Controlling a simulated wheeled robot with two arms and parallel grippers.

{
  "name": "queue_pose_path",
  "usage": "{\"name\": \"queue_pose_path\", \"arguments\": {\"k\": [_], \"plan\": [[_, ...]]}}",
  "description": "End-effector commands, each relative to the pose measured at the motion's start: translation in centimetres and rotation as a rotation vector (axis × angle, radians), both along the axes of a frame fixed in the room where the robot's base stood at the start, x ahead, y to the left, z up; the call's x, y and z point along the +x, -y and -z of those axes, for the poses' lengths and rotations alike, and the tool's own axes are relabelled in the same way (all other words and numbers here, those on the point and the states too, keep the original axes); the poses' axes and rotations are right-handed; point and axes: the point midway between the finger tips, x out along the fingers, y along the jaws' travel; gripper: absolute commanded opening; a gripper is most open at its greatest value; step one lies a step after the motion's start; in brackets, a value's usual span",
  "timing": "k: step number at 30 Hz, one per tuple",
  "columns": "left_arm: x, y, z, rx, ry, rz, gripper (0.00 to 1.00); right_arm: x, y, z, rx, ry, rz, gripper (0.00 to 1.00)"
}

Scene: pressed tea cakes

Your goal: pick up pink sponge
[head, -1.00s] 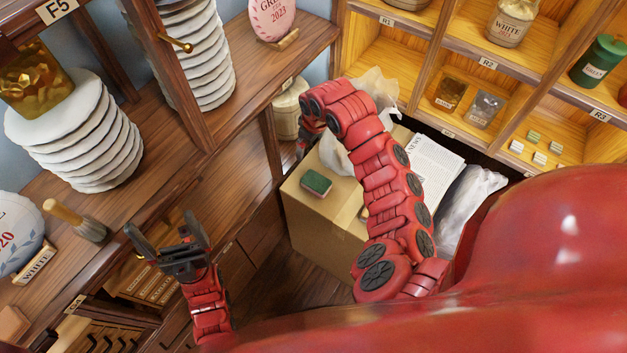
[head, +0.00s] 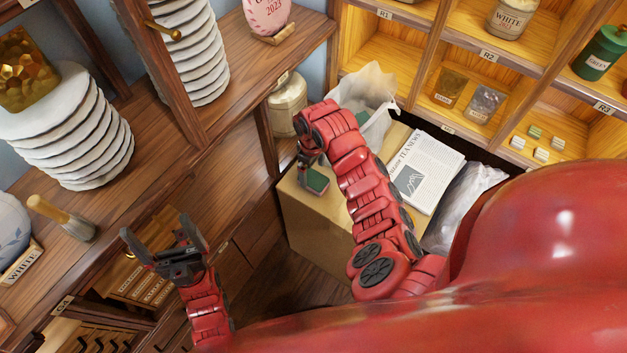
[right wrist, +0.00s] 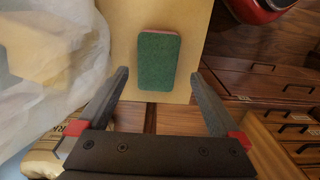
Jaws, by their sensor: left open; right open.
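The sponge (head: 318,182) lies on top of a cardboard box, green scouring side up. In the right wrist view the sponge (right wrist: 159,62) shows a thin pink edge at its far end. My right gripper (head: 305,163) is over the box, close to the sponge and partly in front of it. In the right wrist view my right gripper (right wrist: 159,76) is open, with a finger on either side of the sponge's line and nothing between them held. My left gripper (head: 156,230) is open and empty, over the left side near the wooden counter.
The cardboard box (head: 310,220) also bears a newspaper (head: 418,170) and a white plastic bag (head: 372,95). A lidded jar (head: 288,108) stands behind it. Shelves (head: 400,72) rise at the back right. A brush (head: 62,217) and stacked white cakes (head: 75,135) are at left.

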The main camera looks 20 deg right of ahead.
Motion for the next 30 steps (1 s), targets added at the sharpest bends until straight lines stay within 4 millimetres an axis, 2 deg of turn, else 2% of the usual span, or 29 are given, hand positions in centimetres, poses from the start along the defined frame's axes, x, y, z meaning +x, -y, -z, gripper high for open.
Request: {"name": "queue_pose_path", "arguments": {"k": [5, 15, 26, 27, 30], "plan": [[0.0, 0.0, -0.5, 0.0, 0.0, 0.0, 0.99, 0.0, 0.0, 0.8, 0.001, -0.004, -0.001, 1.0], [0.0, 0.0, -1.4, 0.0, 0.0, 0.0, 0.99, 0.1, 0.3, 4.5, 0.003, -0.003, 0.001, 1.0], [0.0, 0.0, -1.5, 0.0, 0.0, 0.0, 0.99, 0.2, 0.4, 5.3, -0.001, 0.001, -0.001, 1.0], [0.0, 0.0, -1.5, 0.0, 0.0, 0.0, 0.99, 0.2, 0.4, 5.3, -0.001, 0.001, -0.001, 0.98], [0.0, 0.0, -1.5, 0.0, 0.0, 0.0, 0.99, 0.2, 0.4, 5.3, 0.0, 0.001, -0.001, 0.8]]}}
